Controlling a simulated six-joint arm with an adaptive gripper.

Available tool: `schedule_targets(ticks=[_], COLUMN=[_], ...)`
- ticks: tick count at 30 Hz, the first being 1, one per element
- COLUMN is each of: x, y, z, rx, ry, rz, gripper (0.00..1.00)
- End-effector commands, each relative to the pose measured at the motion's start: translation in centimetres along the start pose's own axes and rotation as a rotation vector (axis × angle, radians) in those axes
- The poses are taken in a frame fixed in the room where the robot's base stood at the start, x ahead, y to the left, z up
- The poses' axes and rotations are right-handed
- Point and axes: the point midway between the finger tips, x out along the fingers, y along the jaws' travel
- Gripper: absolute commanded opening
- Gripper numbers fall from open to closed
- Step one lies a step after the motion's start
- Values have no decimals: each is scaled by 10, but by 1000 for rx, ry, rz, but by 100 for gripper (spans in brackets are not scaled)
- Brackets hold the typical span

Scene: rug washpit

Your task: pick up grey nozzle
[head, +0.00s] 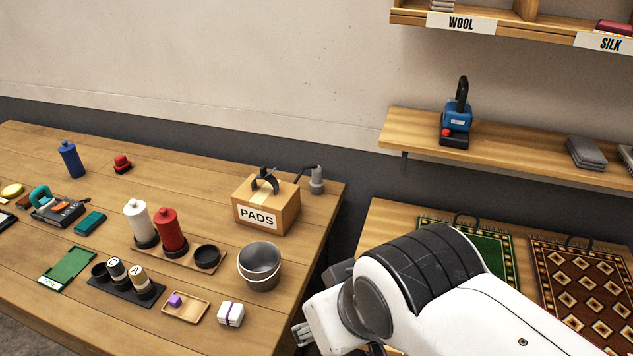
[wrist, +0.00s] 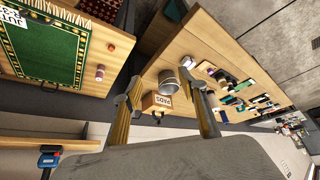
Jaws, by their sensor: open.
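The grey nozzle (head: 316,181) stands upright at the back right corner of the left table, just right of the PADS box, with a thin dark spout pointing left. I cannot make it out in the wrist view. My gripper (wrist: 162,80) shows two separated fingers in the wrist view, open with nothing held. The PADS box (wrist: 152,103) shows beyond and between the fingers. In the head view my gripper (head: 301,334) is low in front of the table's right edge, well apart from the nozzle, and mostly hidden by my arm.
The PADS box (head: 266,206) stands close beside the nozzle. A metal bucket (head: 259,268) stands nearer the front. Red (head: 170,232) and white (head: 138,222) bottles stand left of it. A wall shelf (head: 541,146) overhangs the rug table on the right.

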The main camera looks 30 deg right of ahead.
Motion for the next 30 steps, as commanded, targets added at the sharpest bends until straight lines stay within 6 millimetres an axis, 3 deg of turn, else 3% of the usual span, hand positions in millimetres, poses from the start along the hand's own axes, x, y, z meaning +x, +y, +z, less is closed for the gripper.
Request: schedule_targets(ticks=[5,11,30], x=[2,9,63], y=[2,12,72], z=[-8,-36,-184], rx=[4,14,34], ry=[9,47,261], rz=[7,32,144], gripper=[42,42,42])
